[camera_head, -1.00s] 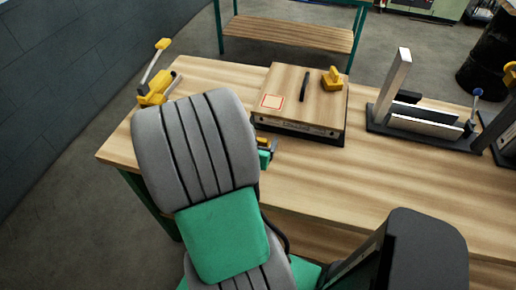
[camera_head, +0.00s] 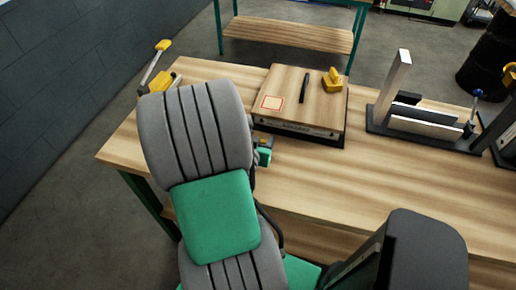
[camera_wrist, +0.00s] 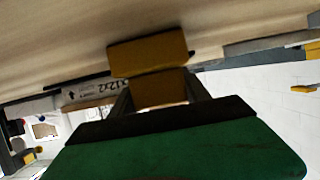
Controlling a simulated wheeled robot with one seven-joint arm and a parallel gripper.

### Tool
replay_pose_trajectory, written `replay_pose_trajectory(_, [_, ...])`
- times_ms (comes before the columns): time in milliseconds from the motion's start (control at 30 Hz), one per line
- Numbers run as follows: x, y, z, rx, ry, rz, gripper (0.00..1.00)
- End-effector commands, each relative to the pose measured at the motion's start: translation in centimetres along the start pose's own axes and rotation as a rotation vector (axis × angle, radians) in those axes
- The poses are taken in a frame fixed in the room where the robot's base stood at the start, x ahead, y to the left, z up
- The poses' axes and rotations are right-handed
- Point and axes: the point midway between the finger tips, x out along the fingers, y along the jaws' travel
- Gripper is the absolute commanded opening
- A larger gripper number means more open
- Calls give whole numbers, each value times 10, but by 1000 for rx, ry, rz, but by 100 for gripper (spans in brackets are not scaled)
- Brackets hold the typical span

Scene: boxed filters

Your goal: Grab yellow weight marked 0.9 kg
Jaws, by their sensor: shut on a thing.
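My gripper (camera_wrist: 160,80) is shut on a yellow weight (camera_wrist: 150,52) in the wrist view. The weight's narrower part sits between the two dark fingers, and a wider block shows beyond them. No mark can be read on it. In the head view my arm hides most of the gripper and the held weight; only a bit of the green gripper end (camera_head: 263,157) shows in front of the wooden box. Another yellow weight (camera_head: 332,80) with a knob-like top stands on the box lid, at its back right. Its mark cannot be read either.
The wooden box (camera_head: 300,124) has a dark handle and a red-edged label on top. A yellow clamp (camera_head: 163,45) stands at the table's left end. A dark fixture (camera_head: 425,140) with pale plates stands right of the box. The table front (camera_head: 350,185) is clear.

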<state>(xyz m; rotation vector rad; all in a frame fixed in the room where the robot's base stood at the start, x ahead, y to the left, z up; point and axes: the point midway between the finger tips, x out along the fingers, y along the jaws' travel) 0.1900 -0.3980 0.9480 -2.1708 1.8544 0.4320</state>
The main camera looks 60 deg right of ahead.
Motion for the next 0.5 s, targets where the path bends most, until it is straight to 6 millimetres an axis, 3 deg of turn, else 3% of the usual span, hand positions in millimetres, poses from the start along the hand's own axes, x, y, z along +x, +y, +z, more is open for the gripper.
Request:
replay_pose_trajectory(367, [0,0,0,0,0,0,0])
replay_pose_trajectory(500, [0,0,0,0,0,-1,0])
